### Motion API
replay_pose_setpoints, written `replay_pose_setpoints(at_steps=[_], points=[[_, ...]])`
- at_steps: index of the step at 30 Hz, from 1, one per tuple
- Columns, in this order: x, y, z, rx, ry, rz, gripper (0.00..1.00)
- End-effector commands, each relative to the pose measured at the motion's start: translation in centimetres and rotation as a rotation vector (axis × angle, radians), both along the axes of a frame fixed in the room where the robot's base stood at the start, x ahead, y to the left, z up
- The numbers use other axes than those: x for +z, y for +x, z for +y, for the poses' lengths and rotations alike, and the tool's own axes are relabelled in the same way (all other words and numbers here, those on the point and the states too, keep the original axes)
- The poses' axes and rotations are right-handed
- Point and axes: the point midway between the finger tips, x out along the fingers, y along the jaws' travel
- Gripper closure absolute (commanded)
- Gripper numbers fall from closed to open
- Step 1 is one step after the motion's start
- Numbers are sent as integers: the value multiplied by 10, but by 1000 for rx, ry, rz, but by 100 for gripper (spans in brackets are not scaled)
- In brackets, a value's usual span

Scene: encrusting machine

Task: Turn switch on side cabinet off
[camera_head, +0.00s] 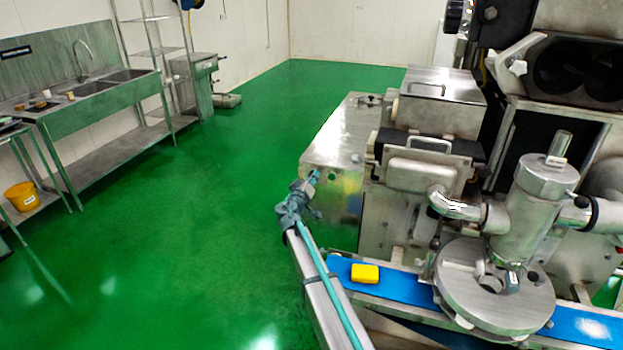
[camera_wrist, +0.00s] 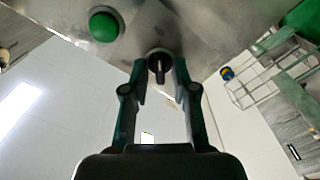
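The side cabinet (camera_head: 338,135) is a metal box at the left of the machine. Its metal panel (camera_wrist: 200,25) fills the top of the wrist view. A black rotary switch (camera_wrist: 159,68) with a round base stands out from this panel, its handle running up and down in the picture. My gripper (camera_wrist: 160,72) is open, with one finger on each side of the switch. Some gap shows beside the handle, and I cannot tell if either fingertip touches the base. In the head view my gripper (camera_head: 314,178) is at the cabinet's left side; the switch is hidden there.
A green button (camera_wrist: 105,25) sits on the panel left of the switch. A blue conveyor (camera_head: 400,288) with a yellow block (camera_head: 365,273) runs below the machine. A sink bench (camera_head: 105,95) stands at the far left. The green floor (camera_head: 190,220) between is clear.

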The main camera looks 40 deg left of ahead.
Motion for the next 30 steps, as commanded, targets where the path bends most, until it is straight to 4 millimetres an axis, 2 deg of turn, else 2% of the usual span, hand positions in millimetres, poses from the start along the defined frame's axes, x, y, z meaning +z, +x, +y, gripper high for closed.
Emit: replay_pose_setpoints(at_steps=[1,3,4,19,30], points=[[0,0,0,0,0,0,86],[0,0,0,0,0,0,98],[0,0,0,0,0,0,100],[-4,0,0,0,-53,-21,100],[-7,-1,0,0,-297,-118,100]])
